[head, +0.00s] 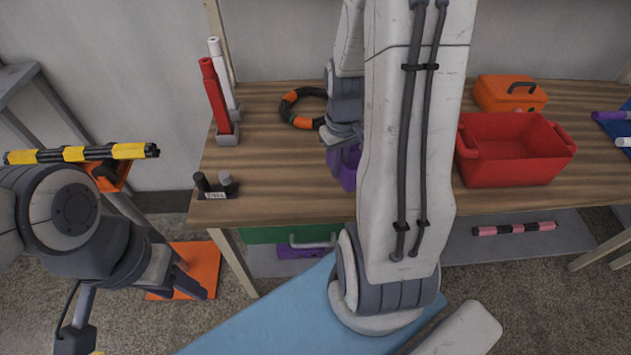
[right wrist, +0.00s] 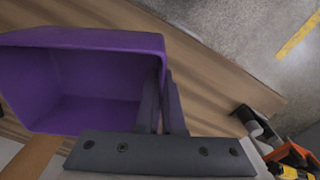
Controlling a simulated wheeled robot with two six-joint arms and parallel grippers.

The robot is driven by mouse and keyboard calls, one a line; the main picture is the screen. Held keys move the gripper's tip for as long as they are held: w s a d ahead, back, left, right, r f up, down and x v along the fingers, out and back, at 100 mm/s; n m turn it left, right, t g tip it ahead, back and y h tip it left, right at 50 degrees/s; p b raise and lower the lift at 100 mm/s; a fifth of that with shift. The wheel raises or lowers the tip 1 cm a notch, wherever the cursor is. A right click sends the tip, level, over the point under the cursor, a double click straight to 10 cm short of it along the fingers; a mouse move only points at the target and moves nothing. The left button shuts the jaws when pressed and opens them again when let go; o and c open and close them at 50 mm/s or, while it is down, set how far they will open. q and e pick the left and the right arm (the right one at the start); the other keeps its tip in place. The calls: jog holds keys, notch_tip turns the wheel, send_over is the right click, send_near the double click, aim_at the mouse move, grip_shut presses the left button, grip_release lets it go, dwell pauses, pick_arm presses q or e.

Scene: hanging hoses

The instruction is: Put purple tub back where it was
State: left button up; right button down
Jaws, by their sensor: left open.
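The purple tub (head: 348,166) is on or just above the wooden table, mostly hidden behind my right arm. In the right wrist view the purple tub (right wrist: 100,90) shows its open inside. My right gripper (right wrist: 165,90) has its fingers on either side of one tub wall, close together and pinching it. In the head view the right gripper (head: 343,135) is at the tub's upper edge. My left gripper (head: 197,282) is open and empty at the lower left, over the orange mat on the floor.
On the wooden table (head: 270,170) stand red and white tubes (head: 214,95), an orange-black hose ring (head: 302,106), a red bin (head: 512,150) and an orange case (head: 510,94). Dark posts (head: 214,187) stand at the front left edge. A green box (head: 290,235) is below.

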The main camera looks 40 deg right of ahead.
jog(key=w+a+f, duration=0.2)
jog(key=w, duration=0.1)
jog(key=w+a+f, duration=0.2)
jog(key=shift+w, duration=0.2)
jog(key=shift+f, duration=2)
jog(key=shift+f, duration=0.15)
jog(key=c, duration=1)
grip_release()
jog(key=shift+c, duration=0.2)
